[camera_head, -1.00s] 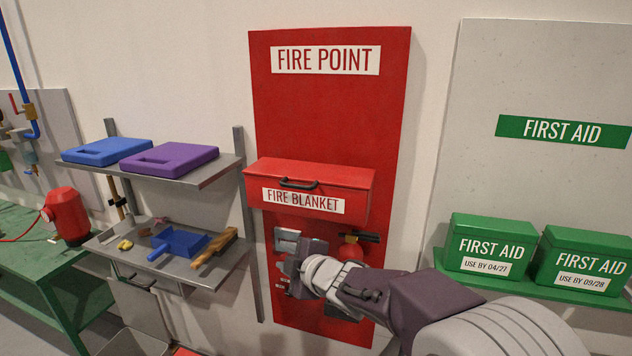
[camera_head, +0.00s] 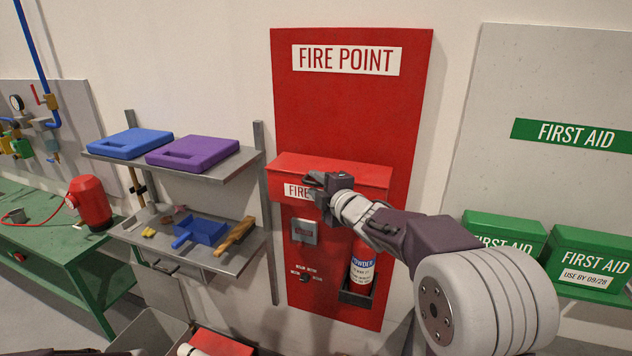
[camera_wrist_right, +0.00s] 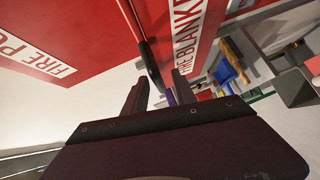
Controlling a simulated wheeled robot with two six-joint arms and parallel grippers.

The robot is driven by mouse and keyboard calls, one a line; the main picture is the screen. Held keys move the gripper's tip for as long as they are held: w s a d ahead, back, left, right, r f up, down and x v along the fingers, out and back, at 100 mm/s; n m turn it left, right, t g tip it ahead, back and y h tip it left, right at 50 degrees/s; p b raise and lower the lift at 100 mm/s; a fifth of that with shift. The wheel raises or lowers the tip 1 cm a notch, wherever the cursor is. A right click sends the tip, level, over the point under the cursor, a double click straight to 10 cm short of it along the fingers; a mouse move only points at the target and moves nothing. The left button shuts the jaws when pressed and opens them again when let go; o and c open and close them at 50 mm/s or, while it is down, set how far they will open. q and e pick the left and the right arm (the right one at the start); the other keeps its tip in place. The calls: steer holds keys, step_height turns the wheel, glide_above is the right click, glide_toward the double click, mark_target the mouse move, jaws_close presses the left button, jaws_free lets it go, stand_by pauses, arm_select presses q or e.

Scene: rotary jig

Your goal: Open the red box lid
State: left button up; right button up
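The red box (camera_head: 378,178) is mounted on the red fire point board, and its lid (camera_head: 335,165) looks closed. Its front carries a white FIRE BLANKET label, partly covered by my right gripper (camera_head: 318,186). The gripper is in front of the lid in the head view. In the right wrist view the dark lid handle (camera_wrist_right: 150,66) lies just ahead of the right gripper (camera_wrist_right: 160,95), close to its fingertips.
Below the box are a fire extinguisher (camera_head: 361,265) and a grey plate (camera_head: 304,232). A metal shelf at left holds a blue case (camera_head: 131,143) and a purple case (camera_head: 192,152). Green first aid boxes (camera_head: 590,255) stand at right.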

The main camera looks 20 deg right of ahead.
steer(key=shift+w+d+f, duration=0.1)
steer(key=shift+w+d, duration=0.05)
steer(key=shift+d, duration=0.05)
steer(key=shift+a, duration=0.1)
jaws_close()
stand_by(1.2)
